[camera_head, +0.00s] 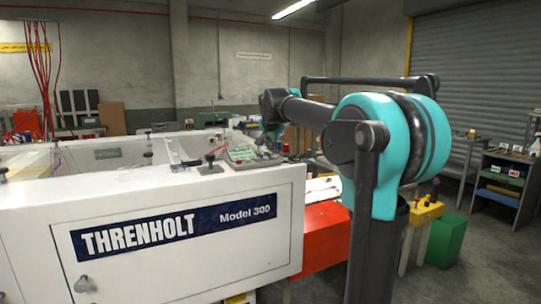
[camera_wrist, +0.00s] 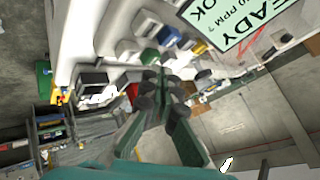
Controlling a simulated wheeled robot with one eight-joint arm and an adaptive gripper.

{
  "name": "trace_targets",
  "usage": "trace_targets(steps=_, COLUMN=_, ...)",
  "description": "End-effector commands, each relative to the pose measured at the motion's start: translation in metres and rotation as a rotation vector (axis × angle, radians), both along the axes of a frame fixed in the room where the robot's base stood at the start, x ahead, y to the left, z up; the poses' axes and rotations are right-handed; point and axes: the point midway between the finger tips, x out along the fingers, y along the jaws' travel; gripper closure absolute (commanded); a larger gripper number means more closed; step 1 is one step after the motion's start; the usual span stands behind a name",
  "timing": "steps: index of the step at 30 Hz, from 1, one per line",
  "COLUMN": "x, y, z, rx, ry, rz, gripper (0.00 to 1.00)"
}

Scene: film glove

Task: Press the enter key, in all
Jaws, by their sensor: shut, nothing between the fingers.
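A control panel (camera_head: 241,154) with a green display sits on top of the white machine in the head view. In the wrist view its display (camera_wrist: 235,25) is large and close, tilted, with dark letters reading "READY" and "OK". No label is legible, so I cannot tell which one is the enter key. My gripper (camera_wrist: 160,88) is shut and empty, its fingertips pointing toward the keys. I cannot tell from these views whether it touches any key.
The white machine (camera_head: 170,240) marked "THRENHOLT Model 300" fills the left of the head view. A black joystick (camera_head: 210,159) stands left of the panel. A red box (camera_head: 322,235), a green bin (camera_head: 447,240) and a shelf unit (camera_head: 503,185) stand to the right.

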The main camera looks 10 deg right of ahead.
Motion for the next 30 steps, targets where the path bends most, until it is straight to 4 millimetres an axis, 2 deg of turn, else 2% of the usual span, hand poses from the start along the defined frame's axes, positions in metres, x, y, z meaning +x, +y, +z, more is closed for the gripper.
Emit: trace_targets(steps=30, x=0.0000, y=0.0001, z=-0.0086, rx=0.000, ry=0.000, rz=0.000, gripper=1.00)
